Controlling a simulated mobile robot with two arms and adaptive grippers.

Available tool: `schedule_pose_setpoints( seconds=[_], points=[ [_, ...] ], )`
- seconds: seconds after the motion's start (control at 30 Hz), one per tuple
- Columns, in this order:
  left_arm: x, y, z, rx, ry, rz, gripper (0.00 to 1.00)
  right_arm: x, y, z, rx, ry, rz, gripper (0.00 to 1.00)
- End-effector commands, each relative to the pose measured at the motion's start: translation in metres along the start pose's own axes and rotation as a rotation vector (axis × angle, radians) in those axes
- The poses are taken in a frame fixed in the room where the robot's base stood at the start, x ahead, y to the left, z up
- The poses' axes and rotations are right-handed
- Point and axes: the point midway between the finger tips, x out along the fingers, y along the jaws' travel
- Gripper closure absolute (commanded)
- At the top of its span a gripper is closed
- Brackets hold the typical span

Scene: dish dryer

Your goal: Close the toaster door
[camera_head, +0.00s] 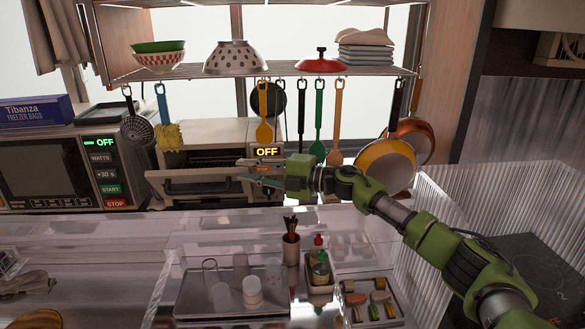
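The toaster (208,133) stands on the back counter under the hanging rack, with a lit OFF display at its right. Its door (205,186) is hinged down and sticks out toward me, so the dark opening with its grate shows above it. My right gripper (240,170) reaches in from the right at the door's right end. Its fingers look spread apart, with nothing visible held between them. I cannot tell whether they touch the door. My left gripper is not in view.
A microwave (45,172) stands left of the toaster. Utensils and pans (385,163) hang from the shelf (290,72) above. In front, a clear-walled sink area holds a tray (205,297) with glasses, a utensil cup (291,250) and bottles.

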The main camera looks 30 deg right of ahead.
Motion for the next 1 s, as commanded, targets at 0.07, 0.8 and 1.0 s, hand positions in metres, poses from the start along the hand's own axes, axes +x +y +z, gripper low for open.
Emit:
schedule_pose_setpoints(
  seconds=[0.07, 0.8, 1.0],
  points=[
    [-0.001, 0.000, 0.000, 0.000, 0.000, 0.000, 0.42, -0.007, 0.000, 0.001, 0.000, -0.003, -0.001, 0.82],
    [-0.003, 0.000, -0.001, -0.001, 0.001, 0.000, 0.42, -0.058, 0.006, 0.002, 0.000, -0.001, -0.002, 0.82],
    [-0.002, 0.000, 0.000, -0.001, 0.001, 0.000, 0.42, -0.072, 0.009, 0.002, -0.001, -0.001, -0.001, 0.82]
  ],
)
